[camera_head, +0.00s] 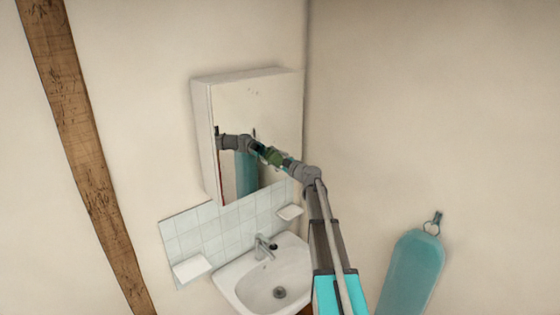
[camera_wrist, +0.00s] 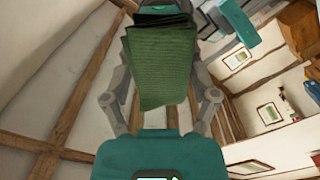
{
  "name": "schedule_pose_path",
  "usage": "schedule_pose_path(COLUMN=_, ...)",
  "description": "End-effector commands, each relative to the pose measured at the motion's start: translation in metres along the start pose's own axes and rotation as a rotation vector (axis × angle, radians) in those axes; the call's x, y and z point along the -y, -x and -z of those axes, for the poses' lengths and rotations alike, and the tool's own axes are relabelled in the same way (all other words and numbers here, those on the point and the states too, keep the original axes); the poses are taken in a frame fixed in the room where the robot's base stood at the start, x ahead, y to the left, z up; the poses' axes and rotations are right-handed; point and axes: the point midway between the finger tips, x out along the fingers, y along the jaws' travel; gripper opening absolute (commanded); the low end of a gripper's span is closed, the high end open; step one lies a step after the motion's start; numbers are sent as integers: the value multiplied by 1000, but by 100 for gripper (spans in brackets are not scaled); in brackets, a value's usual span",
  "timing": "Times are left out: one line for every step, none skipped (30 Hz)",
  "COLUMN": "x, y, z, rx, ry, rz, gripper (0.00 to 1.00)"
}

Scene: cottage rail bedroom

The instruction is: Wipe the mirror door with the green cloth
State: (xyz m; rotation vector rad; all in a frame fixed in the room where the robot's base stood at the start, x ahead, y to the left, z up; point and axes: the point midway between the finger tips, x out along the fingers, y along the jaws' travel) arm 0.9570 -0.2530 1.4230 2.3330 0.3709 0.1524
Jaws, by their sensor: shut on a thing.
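The mirror door (camera_head: 273,112) is the front of a white wall cabinet above the sink. It appears closed and has a few small dark specks near its top. My gripper (camera_head: 268,154) is at the lower middle of the mirror, shut on the green cloth (camera_head: 275,158). The folded, ribbed cloth (camera_wrist: 158,70) fills the upper middle of the wrist view and hides the fingertips. My arm and the cloth are reflected in the glass. The cloth is at or very near the glass; I cannot tell if it touches.
A white sink (camera_head: 270,275) with a faucet (camera_head: 264,246) stands below the cabinet. Soap ledges (camera_head: 191,269) flank it on the tiles (camera_head: 225,228). A wooden beam (camera_head: 85,150) runs down the left wall.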

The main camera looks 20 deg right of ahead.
Motion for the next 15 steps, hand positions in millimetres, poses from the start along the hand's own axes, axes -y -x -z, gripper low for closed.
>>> schedule_pose_path(x=0, y=-1, z=0, rx=-1, ry=0, rz=2, gripper=38)
schedule_pose_path(x=0, y=-1, z=0, rx=-1, ry=0, rz=2, gripper=38)
schedule_pose_path(x=0, y=-1, z=0, rx=-1, ry=0, rz=2, gripper=38)
schedule_pose_path(x=0, y=-1, z=0, rx=-1, ry=0, rz=1, gripper=38)
schedule_pose_path(x=0, y=-1, z=0, rx=-1, ry=0, rz=1, gripper=38)
schedule_pose_path(x=0, y=-1, z=0, rx=-1, ry=0, rz=1, gripper=38)
schedule_pose_path(x=0, y=-1, z=0, rx=-1, ry=0, rz=1, gripper=38)
schedule_pose_path(x=1, y=0, z=0, rx=-1, ry=0, rz=1, gripper=38)
schedule_pose_path(x=1, y=0, z=1, rx=-1, ry=0, rz=1, gripper=38)
schedule_pose_path(x=2, y=0, z=2, rx=-1, ry=0, rz=1, gripper=38)
schedule_pose_path(x=2, y=0, z=2, rx=-1, ry=0, rz=1, gripper=38)
schedule_pose_path(x=4, y=0, z=4, rx=-1, ry=0, rz=2, gripper=38)
schedule_pose_path(x=5, y=0, z=4, rx=-1, ry=0, rz=2, gripper=38)
schedule_pose_path(x=6, y=0, z=6, rx=-1, ry=0, rz=2, gripper=38)
schedule_pose_path(x=8, y=0, z=7, rx=-1, ry=0, rz=2, gripper=38)
